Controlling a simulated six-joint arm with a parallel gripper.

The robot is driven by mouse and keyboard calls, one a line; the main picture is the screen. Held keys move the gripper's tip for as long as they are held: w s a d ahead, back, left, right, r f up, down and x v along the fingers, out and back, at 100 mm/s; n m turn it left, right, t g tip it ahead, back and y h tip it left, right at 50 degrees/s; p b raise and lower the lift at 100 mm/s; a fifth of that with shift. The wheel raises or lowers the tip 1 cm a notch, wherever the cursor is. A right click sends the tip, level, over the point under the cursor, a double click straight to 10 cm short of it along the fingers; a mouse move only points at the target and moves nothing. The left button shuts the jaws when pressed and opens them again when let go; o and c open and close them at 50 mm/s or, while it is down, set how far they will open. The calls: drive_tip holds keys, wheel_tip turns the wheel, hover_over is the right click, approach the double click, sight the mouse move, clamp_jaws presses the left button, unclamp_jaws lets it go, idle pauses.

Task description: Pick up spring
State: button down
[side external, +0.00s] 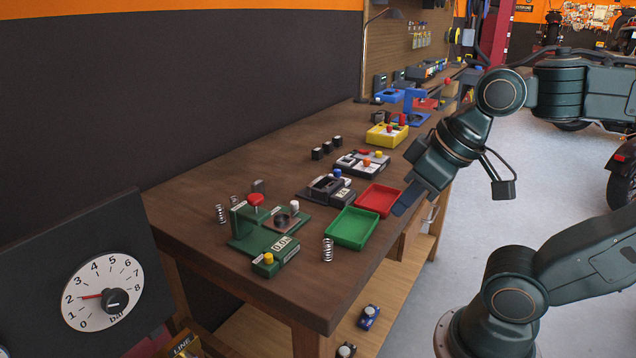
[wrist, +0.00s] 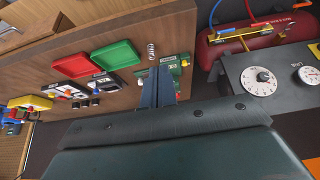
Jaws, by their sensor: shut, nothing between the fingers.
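A coiled metal spring (side external: 327,249) stands upright on the brown workbench (side external: 190,190), near its front edge and beside the green tray (side external: 353,228). It also shows in the wrist view (wrist: 151,50), beyond my fingertips. Two more springs, one (side external: 220,214) and another (side external: 234,201), stand behind the green test device (side external: 262,238). My gripper (side external: 402,209) is shut and empty, above the bench's front edge by the red tray (side external: 377,200). In the wrist view my gripper's fingers (wrist: 158,80) are together and hide part of the green device. My gripper is apart from every spring.
Grey (side external: 325,188) and yellow (side external: 387,135) devices and small black blocks (side external: 326,148) stand farther along the bench. A pressure gauge (side external: 103,292) on a dark panel is at the lower left. Bare bench top lies to the left of the grey devices.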

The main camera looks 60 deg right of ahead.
drive_tip(key=c, duration=1.2)
unclamp_jaws()
drive_tip(key=shift+w, duration=0.1)
drive_tip(key=shift+w+d+f+m+g, duration=0.65)
drive_tip(key=shift+w+m+g, duration=0.3)
drive_tip(key=shift+w+m, duration=1.85)
drive_tip(key=shift+w+d+f+m+g, duration=0.5)
drive_tip(key=shift+w+f+m+g, duration=0.35)
drive_tip(key=shift+w+m, duration=1.95)
drive_tip(key=shift+w+d+f+m+g, duration=0.85)
drive_tip(key=shift+w+m, duration=1.25)
drive_tip(key=shift+m, duration=1.4)
drive_tip(key=shift+a+r, duration=0.2)
drive_tip(key=shift+a, duration=0.05)
